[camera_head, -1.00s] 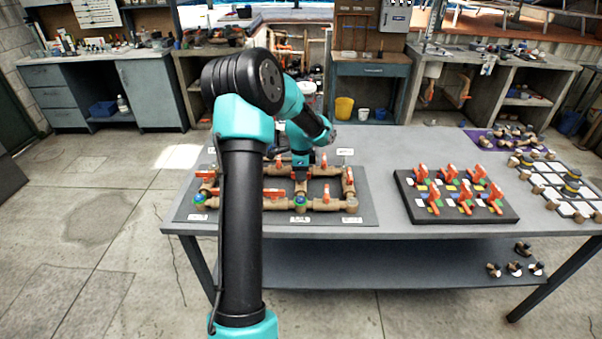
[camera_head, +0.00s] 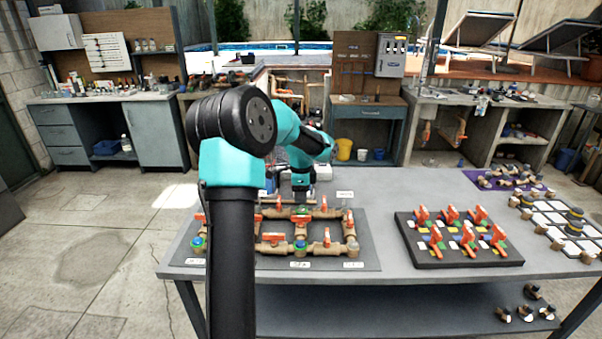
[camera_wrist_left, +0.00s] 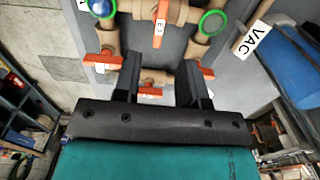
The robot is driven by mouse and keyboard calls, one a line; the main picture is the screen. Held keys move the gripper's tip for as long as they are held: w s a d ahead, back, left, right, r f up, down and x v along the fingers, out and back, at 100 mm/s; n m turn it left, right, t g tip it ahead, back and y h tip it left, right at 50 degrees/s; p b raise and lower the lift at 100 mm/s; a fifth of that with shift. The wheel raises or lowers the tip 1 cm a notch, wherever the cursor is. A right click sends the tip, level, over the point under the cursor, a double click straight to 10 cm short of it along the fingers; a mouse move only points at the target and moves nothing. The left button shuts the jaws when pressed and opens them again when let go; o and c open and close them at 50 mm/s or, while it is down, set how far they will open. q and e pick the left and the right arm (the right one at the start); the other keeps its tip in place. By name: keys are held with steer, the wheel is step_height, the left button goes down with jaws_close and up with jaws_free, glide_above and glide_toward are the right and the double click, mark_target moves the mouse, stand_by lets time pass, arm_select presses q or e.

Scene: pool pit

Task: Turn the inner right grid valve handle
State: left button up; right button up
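The pipe grid with orange valve handles lies on a dark mat (camera_head: 370,262) on the grey table. I cannot tell for sure which one is the inner right handle. My left gripper (camera_head: 302,196) hangs over the grid's rear edge, partly behind my arm. In the left wrist view my left gripper (camera_wrist_left: 157,75) is open, its fingers on either side of an orange handle (camera_wrist_left: 150,91); contact is not clear. My right gripper is not in view.
A board of orange-handled valves (camera_head: 455,240) stands right of the grid, with bare table between. A white VAC label (camera_wrist_left: 252,40) and a blue object (camera_wrist_left: 290,68) lie beside the grid in the left wrist view. My left arm hides part of the grid's left side.

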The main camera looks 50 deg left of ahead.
arm_select(q)
step_height(320, 180, up, 8)
steer(key=shift+r, duration=0.2)
steer(key=shift+w+f, duration=0.1)
stand_by(0.4)
